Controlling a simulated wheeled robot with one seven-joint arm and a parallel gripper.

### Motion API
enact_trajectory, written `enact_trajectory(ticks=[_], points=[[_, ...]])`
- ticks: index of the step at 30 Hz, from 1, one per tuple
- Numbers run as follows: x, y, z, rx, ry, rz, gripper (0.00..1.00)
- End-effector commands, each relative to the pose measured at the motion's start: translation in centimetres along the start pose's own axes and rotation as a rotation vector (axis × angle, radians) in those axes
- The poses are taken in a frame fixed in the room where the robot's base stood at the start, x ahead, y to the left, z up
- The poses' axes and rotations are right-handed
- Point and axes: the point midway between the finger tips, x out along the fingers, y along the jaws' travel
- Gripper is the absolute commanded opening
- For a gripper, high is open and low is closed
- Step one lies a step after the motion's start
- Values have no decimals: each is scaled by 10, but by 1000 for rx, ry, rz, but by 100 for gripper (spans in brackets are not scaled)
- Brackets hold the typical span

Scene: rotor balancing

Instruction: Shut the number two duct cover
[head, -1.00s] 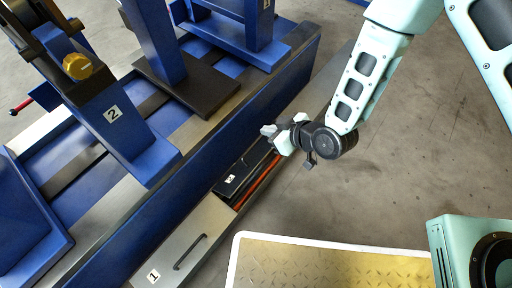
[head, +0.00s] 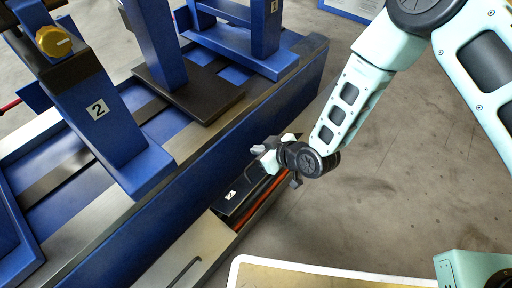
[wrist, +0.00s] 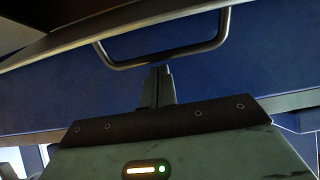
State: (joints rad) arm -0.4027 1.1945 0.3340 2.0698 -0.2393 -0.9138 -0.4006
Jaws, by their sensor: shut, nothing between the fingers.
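The number two duct cover (head: 240,190) is a dark panel with a small white label, low along the blue machine's side. It stands open over the duct, where an orange-red strip (head: 262,200) shows in the gap. In the wrist view, a bent metal handle (wrist: 165,62) hangs from a pale edge, in front of a blue face. My gripper (head: 262,152) is at the far end of the cover, partly hiding it. In the wrist view, my gripper (wrist: 158,72) is shut and empty, its tips just below the handle bar. Whether they touch it is unclear.
A grey metal duct cover (head: 165,268) lies flat nearer me. The blue machine base (head: 150,220) runs along the duct, with blue posts (head: 115,125) above it. A white-edged mat (head: 300,275) lies at the bottom. The concrete floor (head: 400,200) on the right is open.

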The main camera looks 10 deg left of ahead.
Motion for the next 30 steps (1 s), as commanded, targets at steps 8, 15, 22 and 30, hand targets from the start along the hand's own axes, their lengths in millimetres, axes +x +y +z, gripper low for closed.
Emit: enact_trajectory(ticks=[8, 15, 22, 30], points=[[-2, 0, 3, -1, 1, 0, 0], [-2, 0, 4, -1, 6, -1, 0], [-1, 0, 10, 1, 75, -1, 0], [-2, 0, 13, 0, 137, -1, 0]])
